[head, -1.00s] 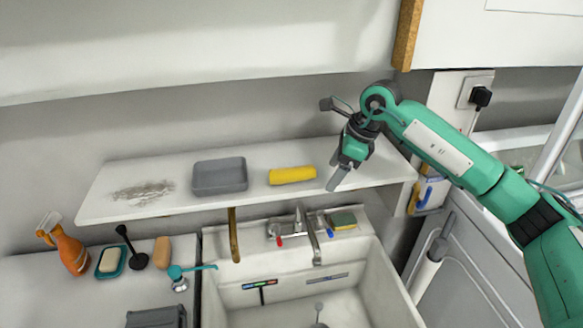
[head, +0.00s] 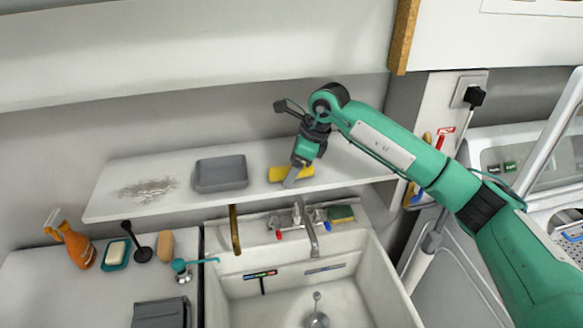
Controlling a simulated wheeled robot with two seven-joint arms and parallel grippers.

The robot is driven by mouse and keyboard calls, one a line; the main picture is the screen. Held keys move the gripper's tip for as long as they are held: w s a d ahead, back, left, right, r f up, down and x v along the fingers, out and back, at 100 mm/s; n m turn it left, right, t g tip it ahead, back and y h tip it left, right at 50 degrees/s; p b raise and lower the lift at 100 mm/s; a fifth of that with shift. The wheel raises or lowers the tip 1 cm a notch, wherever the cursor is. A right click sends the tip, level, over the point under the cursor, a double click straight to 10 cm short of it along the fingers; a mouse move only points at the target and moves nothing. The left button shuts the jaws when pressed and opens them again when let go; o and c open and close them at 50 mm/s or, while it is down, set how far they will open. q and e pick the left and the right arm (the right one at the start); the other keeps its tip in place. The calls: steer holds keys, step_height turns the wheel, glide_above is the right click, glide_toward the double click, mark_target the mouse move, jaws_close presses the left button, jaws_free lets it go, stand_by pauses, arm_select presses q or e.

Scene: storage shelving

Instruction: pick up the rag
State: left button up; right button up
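The rag looks like a folded yellow cloth (head: 278,174) lying on the white shelf (head: 110,205) above the sink. My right gripper (head: 292,180), on the green arm from the right, points down at the rag and covers its middle and part of its right side. A grey finger overlaps the rag in the picture. I cannot tell whether the fingers touch it or how far apart they are. My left gripper is not in view.
A grey tray (head: 221,174) sits left of the rag, and a dark smudge (head: 148,190) marks the shelf further left. Below are the sink (head: 375,270), its faucet (head: 308,235), a sponge (head: 341,214), an orange spray bottle (head: 70,240) and a soap dish (head: 116,254).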

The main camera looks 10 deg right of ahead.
steer(key=shift+a, duration=0.1)
steer(key=c, duration=1.1)
steer(key=shift+r, duration=0.3)
steer(key=shift+c, duration=0.2)
